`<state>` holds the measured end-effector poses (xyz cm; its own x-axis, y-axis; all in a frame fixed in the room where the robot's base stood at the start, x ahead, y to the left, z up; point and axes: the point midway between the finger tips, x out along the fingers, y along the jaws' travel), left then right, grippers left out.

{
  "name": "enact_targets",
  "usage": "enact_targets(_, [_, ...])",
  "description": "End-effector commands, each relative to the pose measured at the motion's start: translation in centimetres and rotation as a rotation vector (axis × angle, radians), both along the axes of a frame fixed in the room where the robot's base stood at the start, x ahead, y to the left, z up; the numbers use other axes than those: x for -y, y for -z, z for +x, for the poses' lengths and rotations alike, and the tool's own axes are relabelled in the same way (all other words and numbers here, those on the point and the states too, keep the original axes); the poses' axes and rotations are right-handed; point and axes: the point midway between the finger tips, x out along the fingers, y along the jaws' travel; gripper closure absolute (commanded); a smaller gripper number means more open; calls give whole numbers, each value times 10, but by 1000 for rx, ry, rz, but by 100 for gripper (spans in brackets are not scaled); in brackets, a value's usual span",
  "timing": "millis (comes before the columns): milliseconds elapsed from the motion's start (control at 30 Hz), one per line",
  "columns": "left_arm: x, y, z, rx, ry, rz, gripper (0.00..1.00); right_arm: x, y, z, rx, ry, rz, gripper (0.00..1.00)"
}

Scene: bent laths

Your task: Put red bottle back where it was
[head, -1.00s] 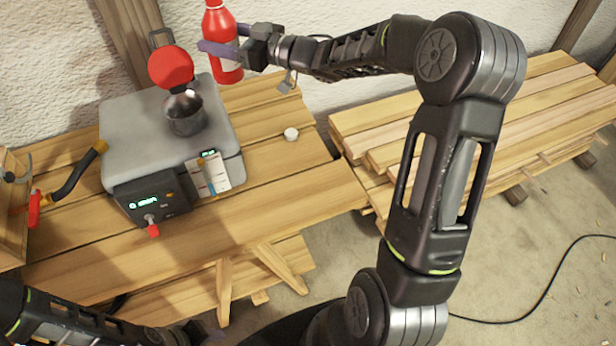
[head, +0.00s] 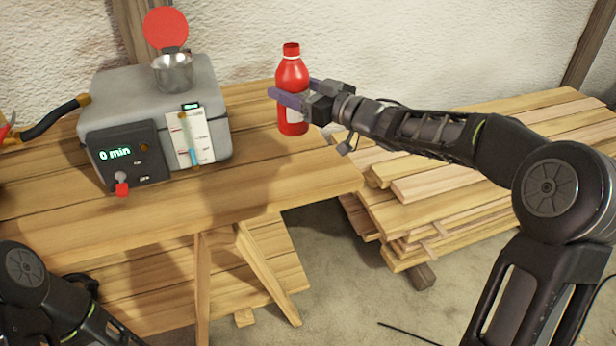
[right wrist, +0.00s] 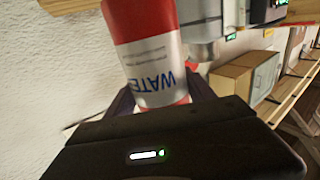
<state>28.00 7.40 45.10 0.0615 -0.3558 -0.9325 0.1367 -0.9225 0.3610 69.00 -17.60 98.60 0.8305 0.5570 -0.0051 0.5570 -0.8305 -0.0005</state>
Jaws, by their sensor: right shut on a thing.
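The red bottle (head: 291,76) has a red cap and a white label, and is upright near the right end of the wooden workbench (head: 250,187). My right gripper (head: 292,101) is shut on its middle, coming from the right. I cannot tell whether the base touches the boards or hangs just above them. In the right wrist view the bottle (right wrist: 145,40) stands between the fingers, and its label reads WATER. My left gripper is out of view; only part of my left arm shows at lower left.
A grey steam box (head: 155,105) with a metal cup (head: 173,75), red disc (head: 166,28), gauge and "0 min" display stands left of the bottle. A black hose (head: 50,122) joins its left side. Stacked planks (head: 450,185) lie at the right. The front boards are clear.

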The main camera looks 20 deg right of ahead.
Motion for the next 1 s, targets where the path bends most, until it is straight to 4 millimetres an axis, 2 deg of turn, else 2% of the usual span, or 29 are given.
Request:
enact_targets(267, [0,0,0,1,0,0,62,0,1,0,0,0,0,83])
enact_targets(600, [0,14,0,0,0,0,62,0,47,0,-1,0,2,83])
enact_targets(1000, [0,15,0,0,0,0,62,0,54,0,-1,0,1,83])
